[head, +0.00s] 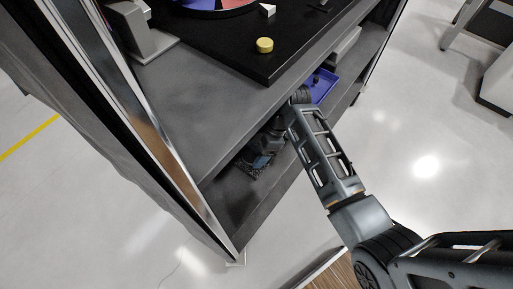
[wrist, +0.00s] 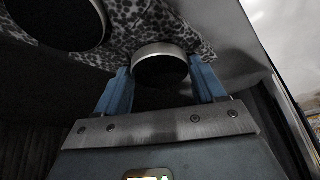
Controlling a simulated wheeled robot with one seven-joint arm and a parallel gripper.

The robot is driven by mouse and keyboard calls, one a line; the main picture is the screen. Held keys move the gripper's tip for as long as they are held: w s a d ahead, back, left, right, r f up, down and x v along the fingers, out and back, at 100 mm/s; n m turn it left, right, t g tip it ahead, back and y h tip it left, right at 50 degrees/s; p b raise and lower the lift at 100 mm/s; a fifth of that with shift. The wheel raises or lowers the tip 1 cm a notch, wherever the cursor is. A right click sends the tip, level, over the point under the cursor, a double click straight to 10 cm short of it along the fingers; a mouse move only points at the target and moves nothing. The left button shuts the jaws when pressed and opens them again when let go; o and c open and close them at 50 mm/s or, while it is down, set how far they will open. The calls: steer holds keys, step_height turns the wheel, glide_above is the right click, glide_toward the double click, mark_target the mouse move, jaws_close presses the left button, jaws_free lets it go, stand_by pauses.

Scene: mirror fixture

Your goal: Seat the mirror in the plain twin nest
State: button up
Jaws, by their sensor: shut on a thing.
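My gripper (wrist: 162,76) shows in the wrist view with its two blue fingers on either side of a small round piece with a silver rim and dark face, which I take as the mirror (wrist: 160,68). The fingers are shut on it. Behind it is a black-spotted grey surface (wrist: 135,22). A larger dark round with a silver rim (wrist: 101,14) is at the upper left; I cannot tell whether it is a nest. In the head view my gripper (head: 257,155) is inside the lower shelf, mostly in shadow, and the mirror cannot be made out. No nest can be identified.
The grey upper shelf (head: 195,100) overhangs my gripper. A purple tray (head: 325,82) lies on the lower level, right of my forearm. A yellow cylinder (head: 264,45) sits on a black board (head: 225,45) above. A metal post (head: 150,125) bounds the left side.

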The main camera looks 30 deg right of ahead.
steer(key=shift+s+f, duration=0.2)
steer(key=shift+f, duration=0.4)
stand_by(0.3)
steer(key=o, duration=1.1)
steer(key=shift+s+d, duration=0.1)
steer(key=shift+o, duration=0.6)
steer(key=shift+w+r+p, duration=0.2)
steer(key=shift+r+p, duration=1.4)
steer(key=shift+r, duration=0.05)
step_height(320, 180, up, 4)
steer(key=p, duration=0.4)
steer(key=shift+r, duration=0.1)
